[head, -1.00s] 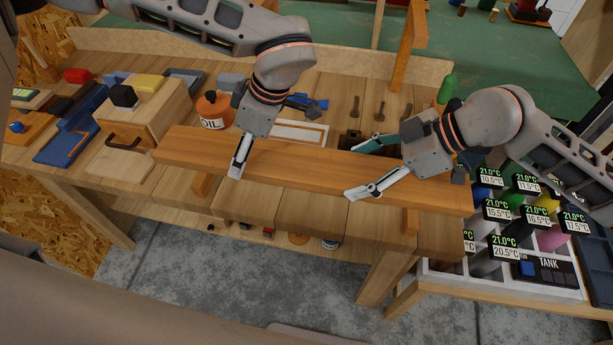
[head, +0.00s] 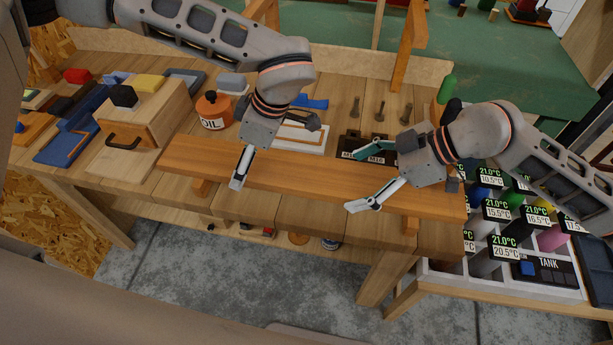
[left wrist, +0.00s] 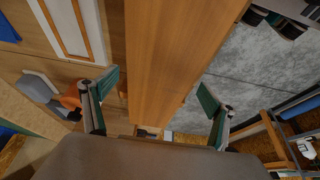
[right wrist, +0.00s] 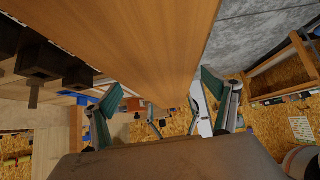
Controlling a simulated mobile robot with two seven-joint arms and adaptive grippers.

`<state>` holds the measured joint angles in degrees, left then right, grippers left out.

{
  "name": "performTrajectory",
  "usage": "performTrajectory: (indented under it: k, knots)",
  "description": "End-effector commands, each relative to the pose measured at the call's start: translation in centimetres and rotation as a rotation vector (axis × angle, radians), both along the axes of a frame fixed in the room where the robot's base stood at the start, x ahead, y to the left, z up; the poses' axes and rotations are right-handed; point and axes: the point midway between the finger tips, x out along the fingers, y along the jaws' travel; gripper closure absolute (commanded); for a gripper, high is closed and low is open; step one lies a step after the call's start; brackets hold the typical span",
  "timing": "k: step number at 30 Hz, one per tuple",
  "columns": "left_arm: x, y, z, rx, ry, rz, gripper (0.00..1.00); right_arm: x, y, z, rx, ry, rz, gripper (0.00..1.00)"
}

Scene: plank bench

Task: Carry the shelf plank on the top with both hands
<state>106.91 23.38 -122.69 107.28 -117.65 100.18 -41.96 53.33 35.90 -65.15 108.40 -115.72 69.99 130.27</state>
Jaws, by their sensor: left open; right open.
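My right gripper (head: 357,180) is open around the plank's right half. The plank also runs between its fingers in the right wrist view (right wrist: 150,45).
Behind the plank are an orange oil can (head: 214,110), a white-framed tray (head: 297,136), several bolts (head: 379,112) and a dark bolt holder (head: 365,147). A wooden drawer box (head: 145,115) is at the left. A bottle rack with temperature labels (head: 520,235) stands at the right.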

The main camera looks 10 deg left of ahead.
Motion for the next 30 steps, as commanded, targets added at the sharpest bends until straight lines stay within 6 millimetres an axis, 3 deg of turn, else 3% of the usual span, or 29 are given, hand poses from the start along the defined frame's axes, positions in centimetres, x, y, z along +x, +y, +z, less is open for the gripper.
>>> performTrajectory:
  k: [11, 24, 30]
  knots:
    - [0.1, -0.3, 0.8, -0.001, -0.003, -0.001, 0.14, 0.0, 0.0, 0.0, 0.0, 0.0, 0.0, 0.14]
    - [0.1, -3.5, 8.3, -0.001, -0.004, -0.001, 0.14, 0.0, 0.0, 0.0, 0.0, 0.0, 0.0, 0.14]
    - [0.0, -4.4, 10.5, 0.0, -0.002, 0.0, 0.14, 0.0, 0.0, 0.0, 0.0, 0.0, 0.0, 0.14]
